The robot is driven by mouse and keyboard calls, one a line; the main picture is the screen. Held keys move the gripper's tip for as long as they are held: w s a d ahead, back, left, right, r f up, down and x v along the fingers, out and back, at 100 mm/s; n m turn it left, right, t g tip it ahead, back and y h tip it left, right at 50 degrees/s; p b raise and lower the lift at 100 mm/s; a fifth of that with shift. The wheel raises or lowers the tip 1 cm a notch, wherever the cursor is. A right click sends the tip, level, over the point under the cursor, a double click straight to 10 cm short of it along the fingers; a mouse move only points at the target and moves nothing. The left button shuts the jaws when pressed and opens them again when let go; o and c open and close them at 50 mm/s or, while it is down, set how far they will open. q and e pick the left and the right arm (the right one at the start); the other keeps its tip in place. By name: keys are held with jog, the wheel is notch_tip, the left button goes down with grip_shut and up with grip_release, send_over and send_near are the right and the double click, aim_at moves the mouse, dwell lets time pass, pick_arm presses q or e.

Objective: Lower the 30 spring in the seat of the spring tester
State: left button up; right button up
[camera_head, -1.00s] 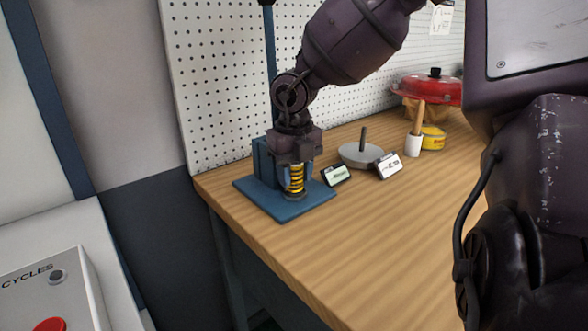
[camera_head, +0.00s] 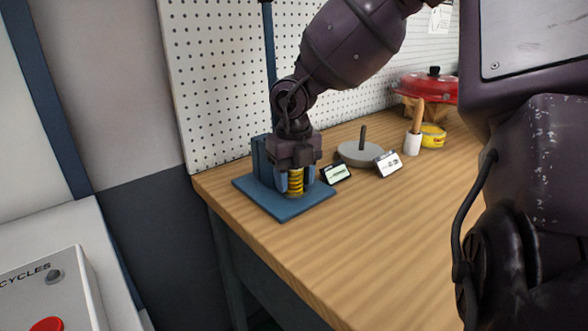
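The yellow coil spring (camera_head: 295,182) stands upright at the spring tester, low over its blue base plate (camera_head: 262,198). My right gripper (camera_head: 295,177) points straight down from above. Its two fingers stand close against the left and right sides of the spring and appear shut on it. The gripper body hides the spring's top. The spring's lower end is at or just above the seat; I cannot tell whether it touches. The tester's blue upright (camera_head: 262,158) stands behind the gripper. My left gripper is not in view.
Two small label cards (camera_head: 336,173) (camera_head: 388,163) and a grey disc with a peg (camera_head: 360,152) lie right of the tester. A white holder (camera_head: 412,144), a yellow tin (camera_head: 433,136) and a red lidded item (camera_head: 428,90) stand farther back. The pegboard (camera_head: 215,80) is behind; the front bench top is clear.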

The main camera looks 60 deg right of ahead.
jog(key=shift+o, duration=1.4)
jog(key=shift+r, duration=0.1)
notch_tip(320, 180, up, 11)
jog(key=p, duration=0.3)
jog(key=shift+f, duration=0.2)
jog(key=shift+r, duration=0.1)
